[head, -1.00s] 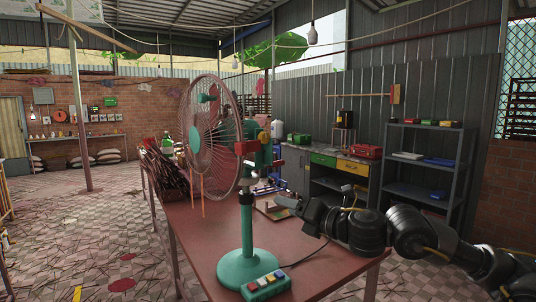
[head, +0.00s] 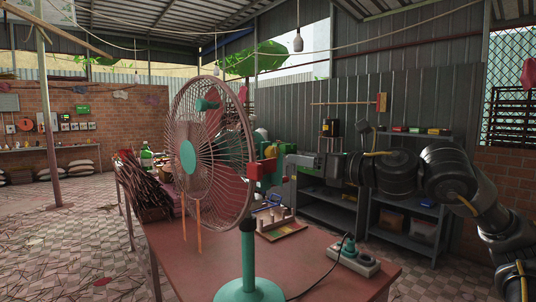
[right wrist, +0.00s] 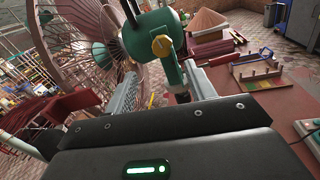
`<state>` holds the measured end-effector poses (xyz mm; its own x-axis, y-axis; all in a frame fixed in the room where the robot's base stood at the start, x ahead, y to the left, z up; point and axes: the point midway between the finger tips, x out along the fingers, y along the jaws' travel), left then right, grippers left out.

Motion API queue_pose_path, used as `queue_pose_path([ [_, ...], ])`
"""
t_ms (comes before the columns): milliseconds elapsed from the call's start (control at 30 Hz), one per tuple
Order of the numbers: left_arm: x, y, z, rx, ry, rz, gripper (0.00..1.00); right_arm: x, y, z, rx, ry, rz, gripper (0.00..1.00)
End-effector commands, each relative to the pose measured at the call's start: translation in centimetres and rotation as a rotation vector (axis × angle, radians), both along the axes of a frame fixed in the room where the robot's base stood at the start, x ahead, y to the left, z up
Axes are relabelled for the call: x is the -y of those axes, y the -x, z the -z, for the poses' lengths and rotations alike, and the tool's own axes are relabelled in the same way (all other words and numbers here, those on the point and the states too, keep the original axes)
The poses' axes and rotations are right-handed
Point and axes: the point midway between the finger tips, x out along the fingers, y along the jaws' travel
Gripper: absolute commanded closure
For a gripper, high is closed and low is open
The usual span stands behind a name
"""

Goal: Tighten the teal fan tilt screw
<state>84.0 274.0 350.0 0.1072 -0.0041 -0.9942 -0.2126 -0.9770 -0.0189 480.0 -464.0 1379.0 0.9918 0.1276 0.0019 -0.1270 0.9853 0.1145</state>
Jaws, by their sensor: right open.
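The teal fan stands on the table, with its teal base (head: 248,290) and pinkish wire cage (head: 208,148) facing left in the head view. Behind the cage is the teal motor housing, with a red block (head: 259,170) and a small yellow knob (head: 269,151). In the right wrist view a yellow screw knob (right wrist: 161,45) sits on the teal neck joint (right wrist: 166,70). My right gripper (head: 288,160) is at the rear of the fan head. In the wrist view its open fingers (right wrist: 160,75) lie either side of the neck, apart from the knob. My left gripper is out of view.
The red-brown table (head: 330,285) holds a wooden tray with pegs (head: 280,228), a power strip with a teal plug (head: 353,258) and a bundle of dark sticks (head: 145,183). A cable runs across the table. Grey shelves (head: 405,245) stand behind.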

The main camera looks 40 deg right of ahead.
Motion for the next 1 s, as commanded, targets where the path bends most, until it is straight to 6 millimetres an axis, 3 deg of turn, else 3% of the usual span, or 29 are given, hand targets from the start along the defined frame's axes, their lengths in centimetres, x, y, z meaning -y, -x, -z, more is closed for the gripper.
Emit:
queue_pose_path([
  [167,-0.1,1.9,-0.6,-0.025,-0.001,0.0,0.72,0.6,0.1,0.1,-0.011,0.002,0.015,0.45],
  [300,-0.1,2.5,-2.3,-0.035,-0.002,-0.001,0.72,0.6,-1.3,-0.2,-0.013,0.0,0.017,0.45],
  [700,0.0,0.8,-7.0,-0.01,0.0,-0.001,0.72,-0.2,-7.6,-0.2,-0.008,-0.003,0.017,0.45],
  [1000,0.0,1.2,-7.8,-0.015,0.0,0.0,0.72,-0.4,-10.1,0.2,-0.006,0.001,0.018,0.45],
])
